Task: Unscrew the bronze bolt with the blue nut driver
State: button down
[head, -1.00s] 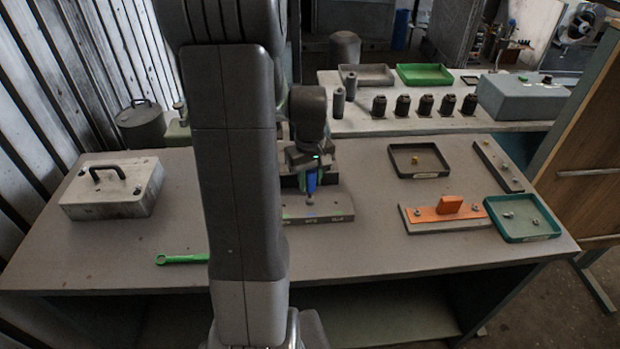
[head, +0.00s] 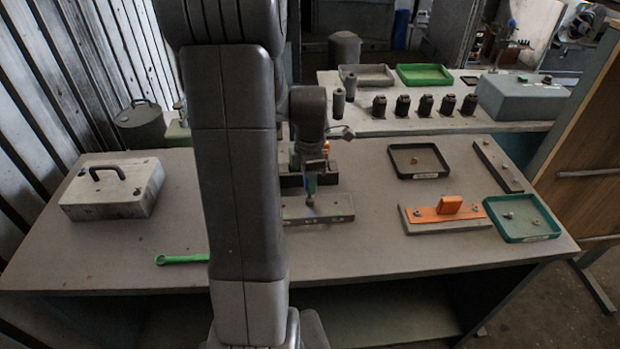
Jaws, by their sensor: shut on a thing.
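My gripper (head: 311,176) is shut on the blue nut driver (head: 310,186), which is upright. Little of the blue handle shows between the fingers. The driver's lower end is at the grey bar (head: 335,209) with small coloured labels; I cannot tell if it touches. I cannot surely pick out the bronze bolt. Small bolt heads sit at both ends of the orange plate (head: 440,214), and others on the dark bar (head: 497,168) at the right. A small brownish piece (head: 413,160) lies in the black tray (head: 393,172).
A teal tray (head: 546,236) with small metal parts is at the right front. A green wrench (head: 181,259) and a grey case (head: 112,188) lie on the left. My arm hides the table's left middle. The table between the labelled bar and orange plate is clear.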

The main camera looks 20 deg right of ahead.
jog(key=c, duration=2)
grip_release()
grip_shut()
jog(key=shift+r+p, duration=3.1)
jog(key=shift+r, duration=1)
jog(key=shift+f, duration=0.1)
